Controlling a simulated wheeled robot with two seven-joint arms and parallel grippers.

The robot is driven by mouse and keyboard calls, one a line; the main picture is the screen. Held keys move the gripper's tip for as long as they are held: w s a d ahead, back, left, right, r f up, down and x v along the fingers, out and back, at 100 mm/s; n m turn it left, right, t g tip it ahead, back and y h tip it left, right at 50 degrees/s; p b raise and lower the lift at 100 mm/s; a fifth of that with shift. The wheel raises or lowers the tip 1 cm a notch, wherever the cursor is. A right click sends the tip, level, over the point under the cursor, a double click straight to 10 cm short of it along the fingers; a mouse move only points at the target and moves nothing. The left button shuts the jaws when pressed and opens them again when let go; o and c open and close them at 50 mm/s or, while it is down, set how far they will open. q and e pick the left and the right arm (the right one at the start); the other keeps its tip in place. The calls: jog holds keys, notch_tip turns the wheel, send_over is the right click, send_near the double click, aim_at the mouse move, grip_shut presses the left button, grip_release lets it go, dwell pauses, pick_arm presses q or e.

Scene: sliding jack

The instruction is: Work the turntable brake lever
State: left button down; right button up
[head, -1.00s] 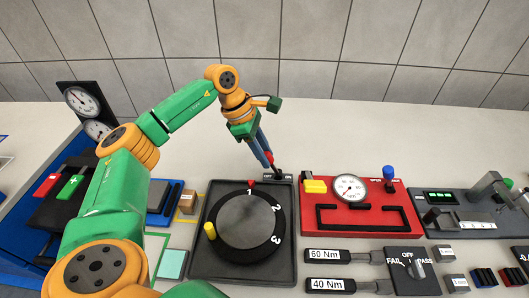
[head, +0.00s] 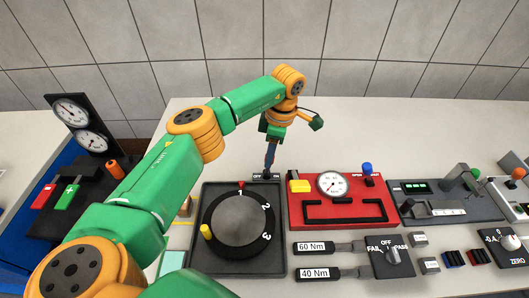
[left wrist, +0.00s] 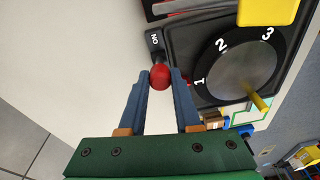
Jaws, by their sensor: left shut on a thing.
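The turntable (head: 205,255) is a black square base with a grey disc in a black ring marked 1, 2, 3. A yellow peg (head: 206,232) stands on the ring. The brake lever's OFF/ON plate (head: 257,177) is at the base's back right corner. In the left wrist view, the lever's red ball knob (left wrist: 160,77) sits between the fingertips, with the ON label (left wrist: 154,40) beyond. My left gripper (head: 270,168) is shut on this knob from above; its fingers hide the knob and most of the lever in the head view. My right gripper is not seen.
A red panel (head: 375,215) with a gauge and blue-knobbed lever stands right of the turntable. Two torque wrenches (head: 325,247) lie in front of it. A gauge stand (head: 95,110) is at left. The bench behind the lever is clear.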

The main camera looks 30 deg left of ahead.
pick_arm(q)
jog(key=shift+w+d+f+y, duration=0.1)
jog(key=shift+w+d+y, duration=0.05)
jog(key=shift+d+y, duration=0.15)
dwell(0.4)
jog(key=c, duration=0.6)
grip_release()
notch_tip(320, 180, up, 7)
jog(key=d+p, duration=0.1)
jog(key=p, duration=0.2)
jog(key=shift+w+d+p, duration=0.15)
jog(key=shift+w+p, duration=0.15)
jog(key=shift+w, duration=0.1)
